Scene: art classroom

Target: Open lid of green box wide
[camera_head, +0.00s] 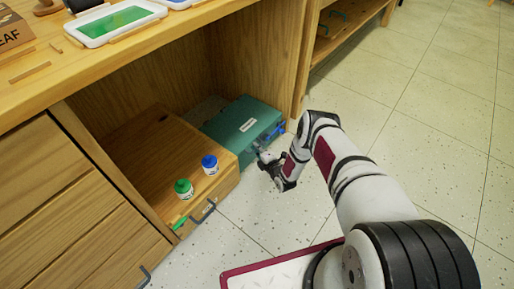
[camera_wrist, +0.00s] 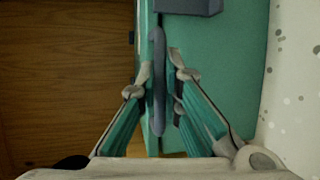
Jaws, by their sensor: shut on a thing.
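The green box (camera_head: 235,125) lies inside the low open cubby, with a white label on its closed top. A blue handle (camera_head: 276,132) shows at its front edge near the right corner. My gripper (camera_head: 262,152) is at the front of the box. In the wrist view, the green box (camera_wrist: 235,70) fills the middle. My gripper (camera_wrist: 162,70) is shut on the blue-grey handle (camera_wrist: 158,95), a long bar between the two fingers. A darker blue-grey block (camera_wrist: 188,6) shows at the top edge. My gripper hides part of the box front in the head view.
A wooden box (camera_head: 150,150) stands left of the green box, with a green-capped bottle (camera_head: 184,190) and a blue-capped bottle (camera_head: 209,165) on it. The cubby's right wall (camera_head: 255,60) is close to the green box. The speckled floor (camera_head: 420,110) is clear at right.

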